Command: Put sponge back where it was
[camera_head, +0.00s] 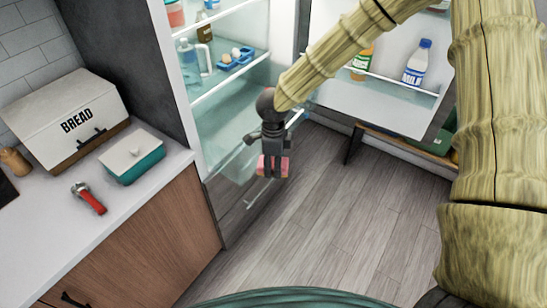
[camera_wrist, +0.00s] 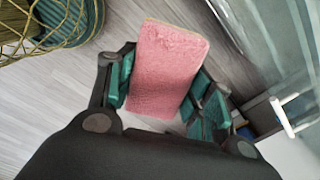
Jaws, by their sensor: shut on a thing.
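A pink sponge (camera_wrist: 166,70) is held between the fingers of my gripper (camera_wrist: 160,95) in the wrist view. In the head view my gripper (camera_head: 272,165) points downward, and the pink sponge (camera_head: 264,168) shows at its tips, partly hidden by the fingers. My gripper is shut on the sponge and holds it in the air above the wooden floor, in front of the lower part of the open fridge.
The open fridge (camera_head: 221,84) holds bottles, a jug and eggs. Its door (camera_head: 380,100) stands open at right. On the left counter (camera_head: 137,208) are a bread box (camera_head: 62,118), a teal butter dish (camera_head: 134,163) and a red-handled can opener (camera_head: 92,202). The floor is clear.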

